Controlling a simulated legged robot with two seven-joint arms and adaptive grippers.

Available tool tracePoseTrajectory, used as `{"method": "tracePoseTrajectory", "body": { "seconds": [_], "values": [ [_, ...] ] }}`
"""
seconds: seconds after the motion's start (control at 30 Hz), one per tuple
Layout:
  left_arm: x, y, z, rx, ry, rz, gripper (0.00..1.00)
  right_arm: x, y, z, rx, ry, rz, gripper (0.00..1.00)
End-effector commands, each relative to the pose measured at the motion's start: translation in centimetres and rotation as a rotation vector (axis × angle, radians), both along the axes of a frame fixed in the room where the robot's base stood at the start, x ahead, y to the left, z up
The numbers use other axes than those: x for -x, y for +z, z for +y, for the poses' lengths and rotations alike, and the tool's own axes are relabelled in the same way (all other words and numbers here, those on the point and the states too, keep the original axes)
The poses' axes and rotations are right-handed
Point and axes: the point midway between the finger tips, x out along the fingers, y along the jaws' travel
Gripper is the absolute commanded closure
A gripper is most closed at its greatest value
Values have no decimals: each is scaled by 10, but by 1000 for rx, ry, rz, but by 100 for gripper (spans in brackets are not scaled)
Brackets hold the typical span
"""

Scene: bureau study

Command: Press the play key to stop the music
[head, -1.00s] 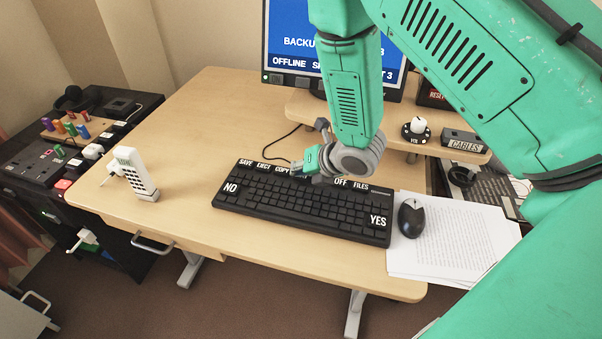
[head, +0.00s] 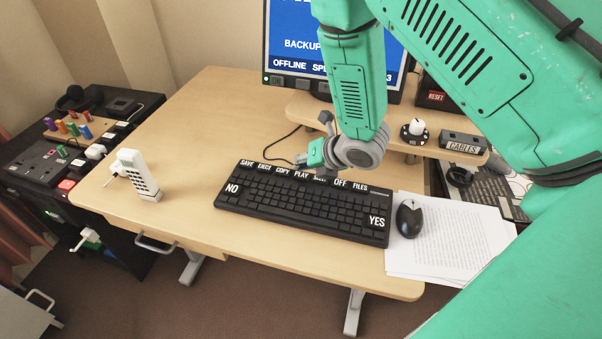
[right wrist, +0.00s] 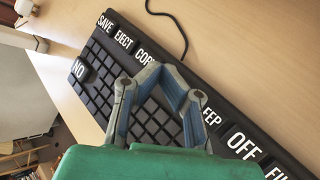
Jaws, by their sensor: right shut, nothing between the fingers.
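The black keyboard (head: 305,208) lies on the wooden desk with a row of large white-labelled keys along its back edge. The PLAY key (head: 301,175) is in that row, between COPY and another key whose label is partly hard to read. My right gripper (head: 301,159) is shut and empty, just behind and above the PLAY key; I cannot tell the exact gap. In the right wrist view the shut fingers (right wrist: 170,80) cover the part of the row between COPY and a label ending in "EEP", so PLAY is hidden there. My left gripper is not in view.
A blue-screen monitor (head: 290,35) stands at the back. A raised shelf (head: 300,108) holds a volume knob (head: 416,130) and a CABLES box (head: 462,142). A mouse (head: 409,218) and papers (head: 450,245) lie right of the keyboard. A white handset (head: 140,175) stands left; the desk's left middle is clear.

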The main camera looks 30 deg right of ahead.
Motion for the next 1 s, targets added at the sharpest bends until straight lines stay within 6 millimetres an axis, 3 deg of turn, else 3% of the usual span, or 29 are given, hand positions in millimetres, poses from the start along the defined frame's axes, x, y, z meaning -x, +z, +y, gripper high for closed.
{"method": "tracePoseTrajectory", "body": {
  "seconds": [0.47,1.0],
  "values": [
    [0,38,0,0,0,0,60,0,47,0,1,1,0,100],
    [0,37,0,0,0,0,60,0,48,0,0,0,0,100]
  ]
}}
